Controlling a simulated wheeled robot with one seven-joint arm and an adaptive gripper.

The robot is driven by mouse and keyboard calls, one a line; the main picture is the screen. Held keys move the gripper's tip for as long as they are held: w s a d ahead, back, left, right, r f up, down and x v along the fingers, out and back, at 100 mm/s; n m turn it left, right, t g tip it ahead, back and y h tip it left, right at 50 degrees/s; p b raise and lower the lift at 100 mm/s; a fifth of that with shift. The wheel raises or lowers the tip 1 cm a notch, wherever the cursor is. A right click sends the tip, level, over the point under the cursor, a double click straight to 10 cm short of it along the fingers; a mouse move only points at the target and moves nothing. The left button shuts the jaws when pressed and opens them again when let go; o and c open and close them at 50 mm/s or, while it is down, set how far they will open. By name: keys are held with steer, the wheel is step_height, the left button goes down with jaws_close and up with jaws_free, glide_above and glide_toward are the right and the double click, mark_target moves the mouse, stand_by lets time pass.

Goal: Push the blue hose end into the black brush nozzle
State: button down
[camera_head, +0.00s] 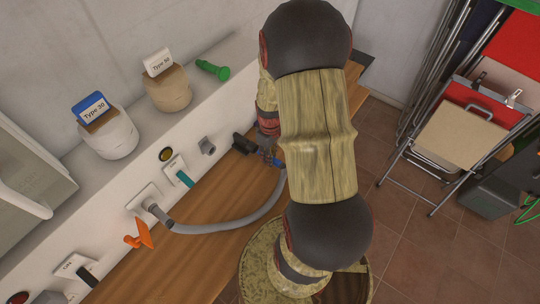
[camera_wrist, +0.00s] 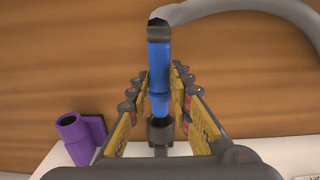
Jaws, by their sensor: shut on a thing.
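The blue hose end (camera_wrist: 160,72) stands between the fingers of my gripper (camera_wrist: 160,88) in the wrist view, with its narrower tip toward the bottom. My gripper is shut on it. The tip lines up with a dark round opening, the black brush nozzle (camera_wrist: 160,132), and meets its rim in the picture. I cannot tell whether the tip is inside. In the head view my gripper (camera_head: 268,150) is beside the black nozzle (camera_head: 243,143), with a bit of the blue hose end (camera_head: 280,163) showing to its right. My arm hides part of this area.
The grey hose (camera_head: 225,226) curves over the wooden bench (camera_head: 190,265) from a wall socket (camera_head: 148,200). An orange handle (camera_head: 140,237), a teal handle (camera_head: 185,179) and a grey fitting (camera_head: 207,146) are along the white panel. A purple fitting (camera_wrist: 80,132) is left of my fingers.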

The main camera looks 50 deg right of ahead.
steer(key=shift+w, duration=0.75)
steer(key=shift+w, duration=0.35)
steer(key=shift+w+a, duration=0.1)
steer(key=shift+w, duration=0.9)
steer(key=c, duration=1.5)
jaws_free()
steer(key=shift+c, duration=0.2)
step_height(320, 180, up, 12)
steer(key=shift+r, duration=0.15)
